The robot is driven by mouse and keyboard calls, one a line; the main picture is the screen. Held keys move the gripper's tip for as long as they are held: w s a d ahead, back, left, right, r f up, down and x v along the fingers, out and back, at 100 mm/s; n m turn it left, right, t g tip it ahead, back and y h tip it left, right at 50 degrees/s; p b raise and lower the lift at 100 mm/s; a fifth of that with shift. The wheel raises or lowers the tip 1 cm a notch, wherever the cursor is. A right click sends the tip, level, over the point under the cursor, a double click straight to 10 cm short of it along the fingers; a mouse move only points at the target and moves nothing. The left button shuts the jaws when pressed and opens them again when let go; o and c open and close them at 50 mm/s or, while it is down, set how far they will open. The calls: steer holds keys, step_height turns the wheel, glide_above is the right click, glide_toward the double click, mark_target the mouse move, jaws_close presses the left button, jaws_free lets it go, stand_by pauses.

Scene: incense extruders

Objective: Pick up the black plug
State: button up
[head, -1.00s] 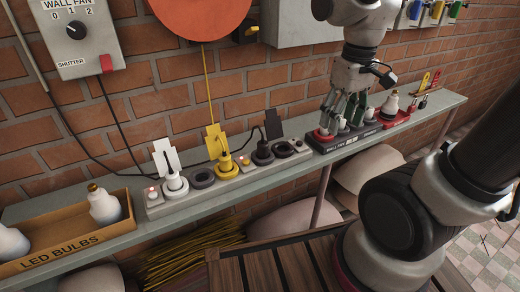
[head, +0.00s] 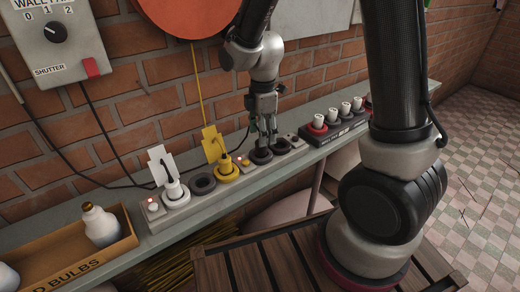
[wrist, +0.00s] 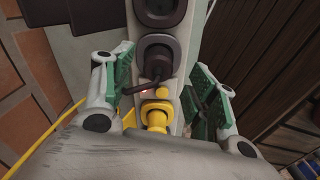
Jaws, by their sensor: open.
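The black plug (wrist: 158,63) sits in a round dark socket on the grey power strip (wrist: 125,18). In the head view the plug (head: 260,154) is partly hidden behind my fingers. My gripper (head: 266,136) is above it, pointing down. In the wrist view my gripper (wrist: 160,70) is open, with one green-padded finger on each side of the strip and the plug between them. I cannot tell that either finger touches the plug. A dark cord leaves the plug to the left.
A dark rack (head: 335,130) with several white items stands further right. The LED bulbs box (head: 65,255) is at left.

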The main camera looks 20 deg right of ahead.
mark_target(261, 150)
steer(key=f, duration=0.5)
steer(key=shift+a+f, duration=0.2)
steer(key=shift+f, duration=0.15)
steer(key=shift+c, duration=0.5)
steer(key=c, duration=1)
